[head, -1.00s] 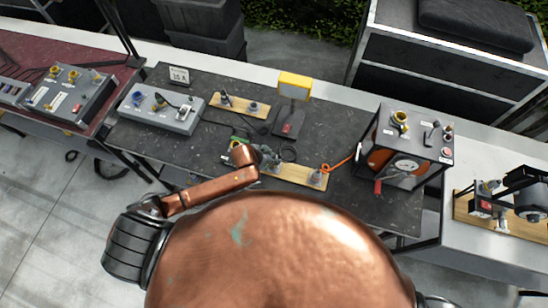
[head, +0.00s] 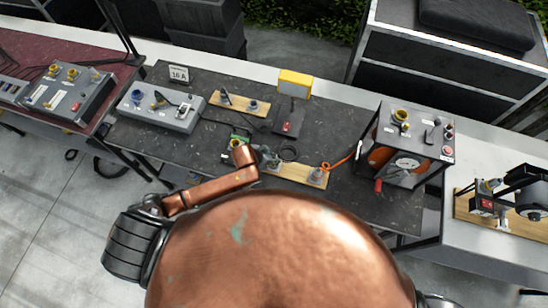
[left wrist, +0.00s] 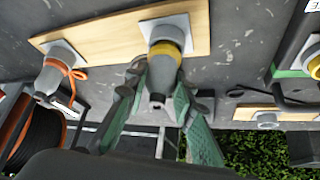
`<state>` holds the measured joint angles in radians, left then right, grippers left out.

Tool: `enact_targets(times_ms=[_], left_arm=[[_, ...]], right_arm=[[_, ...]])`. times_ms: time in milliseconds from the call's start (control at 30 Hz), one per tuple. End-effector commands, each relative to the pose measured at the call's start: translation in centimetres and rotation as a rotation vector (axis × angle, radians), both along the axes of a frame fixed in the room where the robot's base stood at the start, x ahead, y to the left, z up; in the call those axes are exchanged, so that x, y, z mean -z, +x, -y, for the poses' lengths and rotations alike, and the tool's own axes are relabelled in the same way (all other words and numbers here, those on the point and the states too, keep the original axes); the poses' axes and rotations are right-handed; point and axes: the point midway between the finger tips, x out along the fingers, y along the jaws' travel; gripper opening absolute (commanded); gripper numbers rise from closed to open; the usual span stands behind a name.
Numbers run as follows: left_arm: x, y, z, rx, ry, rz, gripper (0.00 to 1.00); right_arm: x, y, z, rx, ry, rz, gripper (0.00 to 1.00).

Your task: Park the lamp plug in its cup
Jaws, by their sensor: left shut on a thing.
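My left gripper (head: 268,158) is over the near wooden board (head: 294,173), at its left end. In the left wrist view, its two green-grey fingers (left wrist: 160,76) are shut on a dark grey plug with a yellow collar (left wrist: 164,50). The plug points at a grey cup (left wrist: 165,28) on the board, and its collar is right against the cup's mouth. I cannot tell how deep it sits. The board's other cup (left wrist: 62,54) has an orange cord at it. The yellow lamp (head: 294,83) stands behind on a black base (head: 288,121). My right gripper is out of view.
A second wooden board (head: 238,104) with two fittings lies farther back. A grey socket box (head: 163,109) stands to the left, and a black-framed reel unit with a gauge (head: 405,150) stands to the right. A small sign (head: 179,74) stands at the back.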

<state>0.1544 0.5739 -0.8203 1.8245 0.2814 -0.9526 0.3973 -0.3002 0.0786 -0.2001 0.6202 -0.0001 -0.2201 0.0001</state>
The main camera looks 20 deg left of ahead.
Motion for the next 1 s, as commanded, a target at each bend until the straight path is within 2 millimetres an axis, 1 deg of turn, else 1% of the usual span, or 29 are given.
enact_targets(times_ms=[300, 333, 600, 800, 1000], left_arm=[[0.55, 0.01, 0.02, 0.000, -0.001, 0.001, 0.00], [0.56, 0.01, 0.03, 0.000, -0.001, 0.001, 0.24], [0.52, 0.02, 0.02, 0.000, -0.001, 0.001, 0.42], [0.52, 0.01, 0.02, 0.000, -0.001, 0.001, 0.44], [0.56, -0.01, 0.01, 0.000, 0.000, 0.000, 0.55]], right_arm=[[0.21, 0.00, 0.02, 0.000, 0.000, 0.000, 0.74], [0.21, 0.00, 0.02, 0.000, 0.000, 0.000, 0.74], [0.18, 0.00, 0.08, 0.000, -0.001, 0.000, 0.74], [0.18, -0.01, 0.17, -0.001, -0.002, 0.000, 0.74], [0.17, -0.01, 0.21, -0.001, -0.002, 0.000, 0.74]])
